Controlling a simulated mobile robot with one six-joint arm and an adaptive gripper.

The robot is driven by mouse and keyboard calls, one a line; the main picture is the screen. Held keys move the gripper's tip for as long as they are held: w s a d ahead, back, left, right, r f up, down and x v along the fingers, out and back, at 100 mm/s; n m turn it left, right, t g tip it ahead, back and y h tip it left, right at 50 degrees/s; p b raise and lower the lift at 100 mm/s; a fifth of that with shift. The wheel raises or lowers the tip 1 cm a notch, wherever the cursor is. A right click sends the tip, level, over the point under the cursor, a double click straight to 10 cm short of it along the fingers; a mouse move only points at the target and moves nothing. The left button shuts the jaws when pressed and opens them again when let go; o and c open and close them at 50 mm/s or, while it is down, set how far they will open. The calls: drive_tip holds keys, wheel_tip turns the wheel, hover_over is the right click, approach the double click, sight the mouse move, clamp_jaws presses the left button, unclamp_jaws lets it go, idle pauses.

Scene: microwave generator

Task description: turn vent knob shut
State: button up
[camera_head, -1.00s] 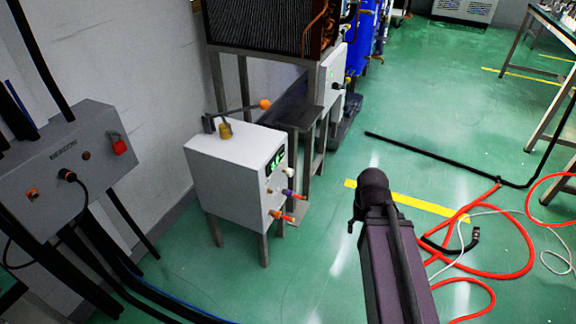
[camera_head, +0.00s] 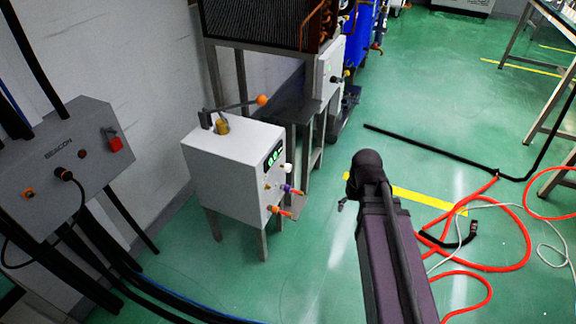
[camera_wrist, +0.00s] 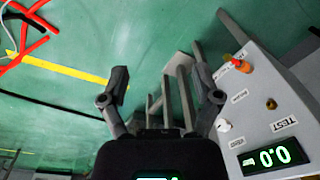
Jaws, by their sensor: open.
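A white box (camera_head: 215,165) on metal legs stands left of centre in the head view, with a lever with an orange ball on top. Its front has a green display, a white knob (camera_head: 288,168), a brass fitting and purple and orange handles. In the wrist view the panel (camera_wrist: 255,85) fills the right side. There the white knob (camera_wrist: 224,126) sits beside a small label that appears to read VENT. My gripper (camera_wrist: 160,85) is open and empty, its right finger close to the panel's edge. In the head view only a bit of it (camera_head: 341,205) shows, apart from the box.
A grey BEACON control box (camera_head: 65,155) with cables stands at the left. Red hose (camera_head: 490,268) and black hose lie on the green floor at the right. A metal stand (camera_head: 300,120) is behind the white box. Floor between the box and my arm is clear.

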drive_tip(key=w+a+r+n+t+y+p, duration=0.1)
drive_tip(key=w+a+r+n+y+p, duration=0.2)
drive_tip(key=w+a+n, duration=0.6)
drive_tip(key=n+t+p, duration=0.1)
drive_tip(key=n+p, duration=0.1)
drive_tip(key=n, duration=0.1)
approach(289, 165)
wheel_tip(289, 165, up, 3)
drive_tip(key=d, duration=0.1)
drive_tip(key=shift+s+d+f, duration=0.15)
drive_tip(key=shift+s+d, duration=0.05)
drive_tip(key=shift+s, duration=0.15)
drive_tip(key=shift+f, duration=0.2)
drive_tip(key=b+x, duration=1.2)
drive_tip(key=x, duration=0.1)
drive_tip(key=shift+a+f, duration=0.1)
drive_tip(key=shift+a, duration=0.2)
clamp_jaws()
